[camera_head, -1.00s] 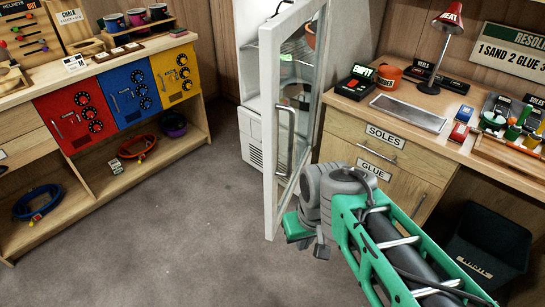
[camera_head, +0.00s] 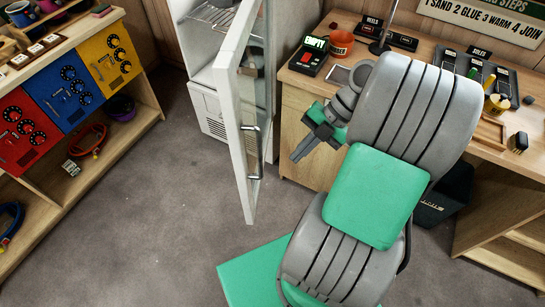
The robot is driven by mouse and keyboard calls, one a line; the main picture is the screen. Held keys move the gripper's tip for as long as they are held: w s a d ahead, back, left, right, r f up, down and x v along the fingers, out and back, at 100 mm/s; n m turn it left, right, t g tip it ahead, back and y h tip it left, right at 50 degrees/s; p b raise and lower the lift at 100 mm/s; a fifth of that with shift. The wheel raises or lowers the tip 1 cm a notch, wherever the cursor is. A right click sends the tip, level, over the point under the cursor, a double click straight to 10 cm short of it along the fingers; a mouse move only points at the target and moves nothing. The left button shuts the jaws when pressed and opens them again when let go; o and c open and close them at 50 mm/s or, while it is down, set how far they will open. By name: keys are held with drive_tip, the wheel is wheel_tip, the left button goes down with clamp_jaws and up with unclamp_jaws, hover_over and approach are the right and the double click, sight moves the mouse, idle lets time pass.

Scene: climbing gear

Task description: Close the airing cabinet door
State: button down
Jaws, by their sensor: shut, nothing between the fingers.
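The airing cabinet (camera_head: 208,104) is a white upright unit with wire shelving, at the top centre-left. Its door (camera_head: 238,120) has a white frame and a glass panel, and stands wide open, swung out towards me. A metal bar handle (camera_head: 253,150) is on the door's right-hand face in the picture. My gripper (camera_head: 298,156) is shut and empty, to the right of the door and handle, with a visible gap between them. It points down and left. My arm's grey and green links fill the right centre.
A wooden workbench (camera_head: 300,98) stands right of the cabinet, with an EMPTY box (camera_head: 310,55), an orange pot (camera_head: 341,43) and trays on top. The grey floor (camera_head: 160,210) between is clear.

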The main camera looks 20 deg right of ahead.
drive_tip(key=w+a+f+p, duration=0.1)
drive_tip(key=w+a+f, duration=0.2)
drive_tip(key=a, duration=0.3)
drive_tip(key=shift+f+p, duration=0.4)
drive_tip(key=shift+f, duration=0.15)
